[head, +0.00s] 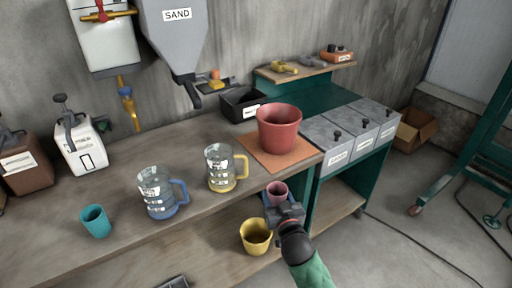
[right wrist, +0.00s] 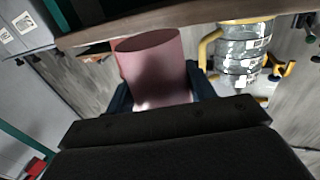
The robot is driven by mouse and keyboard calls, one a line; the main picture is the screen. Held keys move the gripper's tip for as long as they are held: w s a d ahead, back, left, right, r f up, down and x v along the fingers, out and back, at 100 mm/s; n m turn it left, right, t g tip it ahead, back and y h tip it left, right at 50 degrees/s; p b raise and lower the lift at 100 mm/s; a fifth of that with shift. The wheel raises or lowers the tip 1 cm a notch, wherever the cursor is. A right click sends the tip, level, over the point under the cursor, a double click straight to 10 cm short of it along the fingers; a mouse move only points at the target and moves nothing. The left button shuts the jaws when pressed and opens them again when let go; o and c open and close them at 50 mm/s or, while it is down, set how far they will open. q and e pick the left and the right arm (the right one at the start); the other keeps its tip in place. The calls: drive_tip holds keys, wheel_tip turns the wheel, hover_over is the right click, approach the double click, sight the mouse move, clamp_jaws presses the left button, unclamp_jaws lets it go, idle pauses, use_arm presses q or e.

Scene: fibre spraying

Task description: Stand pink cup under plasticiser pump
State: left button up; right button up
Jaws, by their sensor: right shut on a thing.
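The small pink cup (head: 276,190) is held by my right gripper (head: 284,212) just in front of the bench's front edge. In the right wrist view the pink cup (right wrist: 155,68) sits between the dark fingers, which are shut on it. The likely plasticiser pump (head: 82,145) is a white jug with a dark pump head at the back left of the bench; its label is only partly readable. It is far to the left of the held cup. A dark piece (head: 173,282) at the bottom edge may be my left gripper; its jaws cannot be made out.
Two measuring jugs, blue-handled (head: 158,193) and yellow-handled (head: 221,168), and a teal cup (head: 96,221) stand on the bench (head: 120,180). A brown pump jug (head: 25,165) is left of the white one. A red bucket (head: 279,128) stands right. A yellow cup (head: 256,236) is below the edge.

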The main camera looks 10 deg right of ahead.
drive_tip(key=a+r+h, duration=0.1)
drive_tip(key=a+r, duration=0.4)
drive_tip(key=r, duration=0.4)
drive_tip(key=shift+a+m, duration=0.15)
drive_tip(key=shift+m, duration=0.15)
drive_tip(key=shift+r, duration=0.1)
